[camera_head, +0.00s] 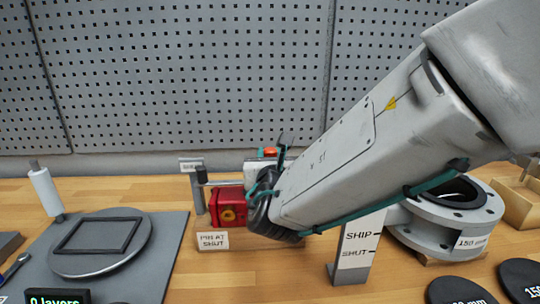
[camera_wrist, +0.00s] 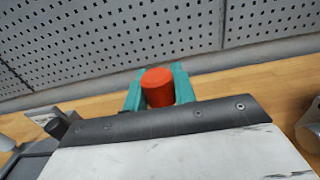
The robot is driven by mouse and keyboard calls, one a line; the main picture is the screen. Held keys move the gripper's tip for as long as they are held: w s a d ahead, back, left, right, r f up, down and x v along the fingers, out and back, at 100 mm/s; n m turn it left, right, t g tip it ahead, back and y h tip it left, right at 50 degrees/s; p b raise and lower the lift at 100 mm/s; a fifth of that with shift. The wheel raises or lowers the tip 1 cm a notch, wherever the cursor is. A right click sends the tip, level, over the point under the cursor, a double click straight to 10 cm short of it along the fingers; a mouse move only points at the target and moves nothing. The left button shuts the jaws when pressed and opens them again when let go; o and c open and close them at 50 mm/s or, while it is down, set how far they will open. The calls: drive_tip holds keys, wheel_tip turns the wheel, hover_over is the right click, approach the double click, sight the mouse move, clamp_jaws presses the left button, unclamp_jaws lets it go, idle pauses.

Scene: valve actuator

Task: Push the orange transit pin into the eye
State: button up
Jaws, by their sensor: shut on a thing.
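The orange transit pin (camera_wrist: 157,86) shows in the wrist view as a short orange cylinder between the two teal fingers of my gripper (camera_wrist: 158,92), which is shut on it. In the head view a bit of orange (camera_head: 270,151) shows behind the end of my arm; my gripper there is mostly hidden by the wrist. A red actuator box (camera_head: 228,207) with a yellow round fitting stands just left of my wrist. The eye is not visible in either view, so I cannot tell how the pin sits relative to it.
A card reading "PIN AT SHUT" (camera_head: 213,241) stands before the red box. A "SHIP / SHUT" sign (camera_head: 357,245) and a grey flanged valve body (camera_head: 440,232) are at right. A grey mat (camera_head: 180,226) with a round plate (camera_head: 100,260) lies left. A perforated wall closes the back.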

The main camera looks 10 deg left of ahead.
drive_tip(key=shift+f, duration=2.1)
drive_tip(key=o, duration=1.1)
drive_tip(key=v, duration=0.7)
drive_tip(key=shift+s, duration=0.4)
drive_tip(key=shift+s+f, duration=0.1)
drive_tip(key=shift+f, duration=0.05)
